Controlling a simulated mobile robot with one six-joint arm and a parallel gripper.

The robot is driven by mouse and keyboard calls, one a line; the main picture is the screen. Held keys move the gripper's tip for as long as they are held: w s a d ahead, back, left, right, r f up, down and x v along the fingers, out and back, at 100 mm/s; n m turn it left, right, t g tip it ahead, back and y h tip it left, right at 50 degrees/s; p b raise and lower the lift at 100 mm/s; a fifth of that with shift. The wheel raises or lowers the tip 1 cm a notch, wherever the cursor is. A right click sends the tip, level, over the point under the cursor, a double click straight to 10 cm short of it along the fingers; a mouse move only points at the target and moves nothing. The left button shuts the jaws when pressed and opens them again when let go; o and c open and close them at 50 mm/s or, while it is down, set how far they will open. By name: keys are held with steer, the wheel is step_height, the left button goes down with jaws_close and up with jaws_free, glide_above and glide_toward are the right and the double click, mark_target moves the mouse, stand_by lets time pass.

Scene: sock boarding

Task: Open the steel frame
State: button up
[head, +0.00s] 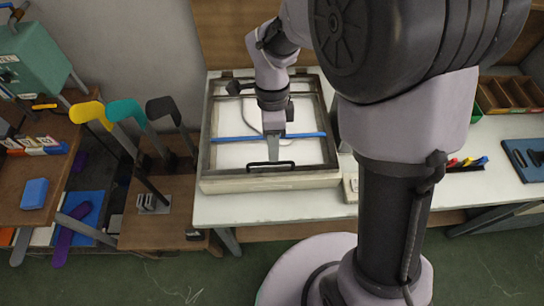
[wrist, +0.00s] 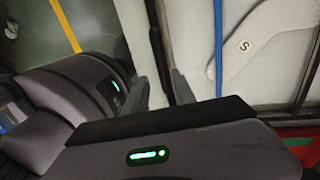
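The steel frame (head: 209,127) is a dark rectangular frame lying flat on a pale box-like base on the white table. A black handle (head: 271,163) is at its front edge. A blue strip (head: 267,138) crosses the frame over a pale board, also seen in the wrist view (wrist: 218,45). My gripper (head: 279,153) points down over the frame, just behind the handle. In the wrist view, grey fingers stand apart on either side of a dark bar, seemingly the handle (wrist: 156,40). Contact with it cannot be made out. A pale sock board marked S (wrist: 268,32) lies inside the frame.
Yellow, teal and black sock-shaped boards (head: 124,108) stand on a wooden stand left of the frame. A wooden compartment tray (head: 513,94) and a dark blue board (head: 522,160) are on the right. My arm column hides part of the table.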

mark_target(272, 168)
steer(key=f, duration=0.2)
steer(key=f+b, duration=0.1)
steer(key=f, duration=0.1)
steer(key=shift+s+a, duration=0.1)
steer(key=shift+s, duration=0.25)
jaws_close()
steer(key=shift+r, duration=0.1)
stand_by(0.9)
